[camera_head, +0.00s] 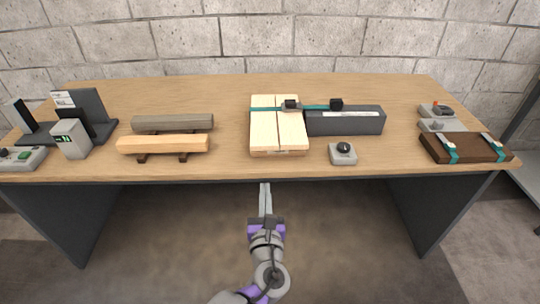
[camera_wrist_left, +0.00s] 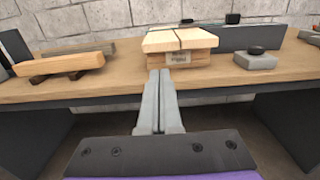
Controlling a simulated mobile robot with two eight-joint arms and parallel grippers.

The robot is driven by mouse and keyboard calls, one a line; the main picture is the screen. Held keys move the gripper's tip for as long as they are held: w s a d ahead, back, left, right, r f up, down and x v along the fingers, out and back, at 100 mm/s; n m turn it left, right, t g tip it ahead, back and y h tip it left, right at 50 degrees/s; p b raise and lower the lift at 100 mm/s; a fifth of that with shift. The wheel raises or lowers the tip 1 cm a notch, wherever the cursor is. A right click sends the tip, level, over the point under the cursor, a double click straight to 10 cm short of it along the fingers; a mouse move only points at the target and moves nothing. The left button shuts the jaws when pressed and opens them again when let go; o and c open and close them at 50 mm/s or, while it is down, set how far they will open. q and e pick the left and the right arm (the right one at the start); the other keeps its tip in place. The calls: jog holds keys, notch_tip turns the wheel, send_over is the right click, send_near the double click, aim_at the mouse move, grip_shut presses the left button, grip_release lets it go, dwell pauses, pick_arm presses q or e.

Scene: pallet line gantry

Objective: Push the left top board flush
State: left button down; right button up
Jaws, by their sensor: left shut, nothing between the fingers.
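A small pale wood pallet (camera_head: 277,152) sits at the middle of the table near its front edge. Its left top board (camera_head: 263,126) lies beside the right top board (camera_head: 291,126), with a thin dark seam between them. In the left wrist view the left top board (camera_wrist_left: 160,43) shows above the pallet's front block, which bears a small label (camera_wrist_left: 179,57). My left gripper (camera_head: 265,187) is shut and empty in front of the table's front edge, pointing at the pallet. Its fingertips (camera_wrist_left: 158,72) appear just below the pallet's front in the left wrist view. My right gripper is not in view.
A teal bar (camera_head: 318,107) with black blocks crosses over the boards to a dark grey box (camera_head: 345,121) at right. A grey button box (camera_head: 343,154) stands front right. Two beams (camera_head: 163,144) rest at left. A brown strapped case (camera_head: 464,148) lies far right.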

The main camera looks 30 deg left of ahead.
aim_at(264, 147)
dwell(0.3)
pick_arm(q)
jog(key=b+x, duration=0.2)
jog(key=x, duration=1.1)
jog(key=shift+w+a+b, duration=0.25)
jog(key=shift+w+b, duration=0.05)
jog(key=shift+b, duration=0.1)
jog(key=shift+r, duration=0.1)
jog(key=p+x, duration=0.1)
jog(key=x, duration=0.4)
jog(key=shift+a, duration=0.15)
jog(key=shift+w+r, duration=0.1)
